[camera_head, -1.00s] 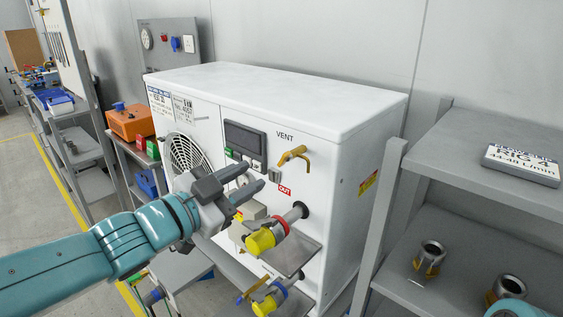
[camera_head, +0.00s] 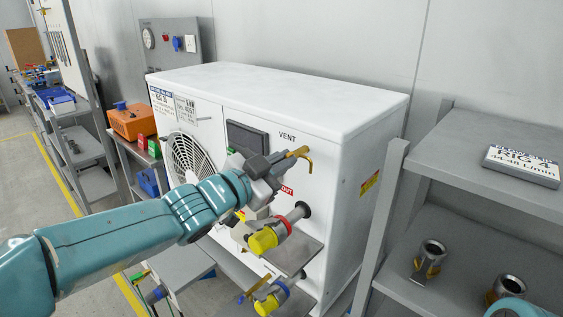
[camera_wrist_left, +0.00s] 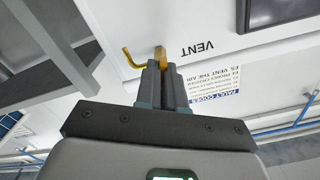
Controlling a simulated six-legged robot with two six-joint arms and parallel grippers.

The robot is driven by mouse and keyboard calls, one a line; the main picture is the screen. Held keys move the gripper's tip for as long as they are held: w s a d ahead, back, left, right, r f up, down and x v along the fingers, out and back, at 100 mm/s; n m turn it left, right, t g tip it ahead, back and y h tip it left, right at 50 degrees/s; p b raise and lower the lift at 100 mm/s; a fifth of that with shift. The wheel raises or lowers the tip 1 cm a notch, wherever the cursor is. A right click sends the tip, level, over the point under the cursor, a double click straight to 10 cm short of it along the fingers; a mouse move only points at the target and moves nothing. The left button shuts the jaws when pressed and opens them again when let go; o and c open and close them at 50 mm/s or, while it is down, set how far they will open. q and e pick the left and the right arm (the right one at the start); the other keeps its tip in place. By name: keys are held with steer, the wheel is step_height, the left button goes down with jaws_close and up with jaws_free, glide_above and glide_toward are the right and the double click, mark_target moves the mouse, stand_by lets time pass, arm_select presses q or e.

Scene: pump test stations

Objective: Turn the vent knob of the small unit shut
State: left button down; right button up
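The brass vent knob (camera_head: 301,153), a bent lever, sticks out from the front of the white unit (camera_head: 290,95) below the word VENT. My left gripper (camera_head: 284,157) reaches it from the left, and its fingers cover part of the knob. In the left wrist view the fingers (camera_wrist_left: 166,72) are close together around the brass stem, and the knob's bent end (camera_wrist_left: 131,58) shows past their tips.
Below the knob, a pipe with a red ring and yellow cap (camera_head: 263,240) juts out above a small shelf. A grey rack (camera_head: 480,150) with a RIG 4 sign (camera_head: 521,166) and metal fittings (camera_head: 431,257) stands at the right. An orange box (camera_head: 133,122) is at the left.

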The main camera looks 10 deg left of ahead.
arm_select(q)
steer(key=shift+m, duration=0.4)
steer(key=shift+m+b, duration=2.4)
steer(key=shift+m, duration=3.3)
steer(key=c, duration=1.2)
jaws_free()
steer(key=shift+c, duration=0.2)
steer(key=shift+a, duration=0.1)
